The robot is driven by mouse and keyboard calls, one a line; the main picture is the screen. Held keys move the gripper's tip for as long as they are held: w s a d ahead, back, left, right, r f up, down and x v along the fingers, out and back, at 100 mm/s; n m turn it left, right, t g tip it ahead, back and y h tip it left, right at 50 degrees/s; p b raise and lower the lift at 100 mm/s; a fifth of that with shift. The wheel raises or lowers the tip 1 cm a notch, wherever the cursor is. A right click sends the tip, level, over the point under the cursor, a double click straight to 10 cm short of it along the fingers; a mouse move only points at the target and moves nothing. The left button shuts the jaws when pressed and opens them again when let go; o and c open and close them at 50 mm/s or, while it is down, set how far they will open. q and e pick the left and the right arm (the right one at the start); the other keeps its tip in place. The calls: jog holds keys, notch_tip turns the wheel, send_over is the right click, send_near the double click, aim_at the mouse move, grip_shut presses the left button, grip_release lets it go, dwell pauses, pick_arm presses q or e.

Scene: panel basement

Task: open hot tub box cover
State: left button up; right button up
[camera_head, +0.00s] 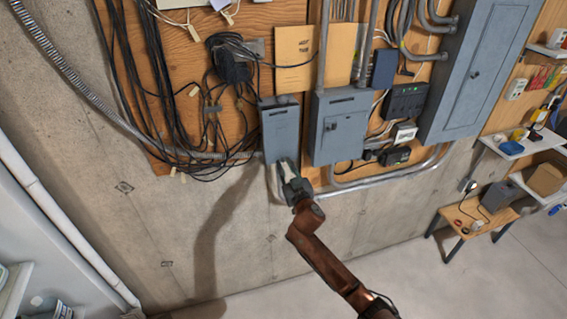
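A small grey electrical box (280,129) hangs on the plywood panel in the camera_head view, and its front cover looks closed. No label naming it as the hot tub box can be read. My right gripper (287,166) is at the lower edge of this box, with its arm coming up from the bottom of the picture. Its fingertips overlap the bottom of the cover, and I cannot tell whether they touch it. The fingers are too small and dark to tell open from shut. My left gripper is out of view.
A larger grey box (338,127) stands close on the right, with a tall grey panel (476,70) beyond. Black cables (170,100) hang on the left. A metal conduit (385,174) runs below the boxes. A small wooden table (470,217) is at right; the floor before the wall is clear.

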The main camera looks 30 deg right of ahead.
jog(key=shift+w+d, duration=0.15)
jog(key=shift+w, duration=0.4)
grip_shut()
